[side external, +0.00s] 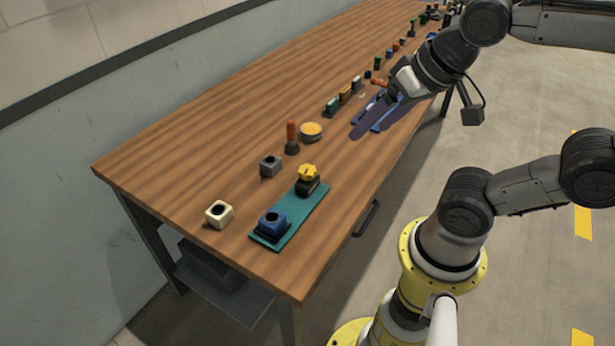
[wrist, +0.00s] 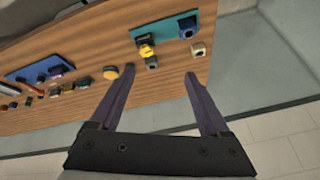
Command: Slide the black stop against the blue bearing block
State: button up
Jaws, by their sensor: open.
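A blue bearing block (side external: 271,221) on a black base stands at the near end of a teal plate (side external: 290,217). At the plate's far end, apart from the block, sits a black piece (side external: 313,188) with a yellow knob (side external: 308,171) on top; it looks like the stop. The wrist view shows the blue block (wrist: 187,26) at the plate's right part and the yellow knob (wrist: 145,41) at its left. My gripper (side external: 367,131) is open and empty above the table, beyond the plate. Its spread fingers (wrist: 160,72) do not touch these parts.
A grey block (side external: 269,166) and a cream block (side external: 219,214) stand beside the plate. An orange-handled piece (side external: 292,137) and a yellow disc (side external: 311,131) stand further back. A blue tray (wrist: 38,68) and several small parts lie along the table. The wall side of the wooden table (side external: 190,140) is clear.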

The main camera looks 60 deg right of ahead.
jog(key=w+m, duration=0.5)
jog(key=m+g, duration=0.4)
jog(key=m, duration=0.4)
send_over(307, 179)
notch_tip(307, 179, down, 7)
jog(key=f, duration=0.2)
jog(key=d+f+g, duration=0.1)
jog(key=f, duration=0.1)
jog(key=w+d+f+g, duration=0.1)
jog(key=f, duration=0.1)
jog(key=shift+m, duration=0.3)
notch_tip(307, 179, down, 13)
jog(key=shift+f, duration=0.1)
grip_shut()
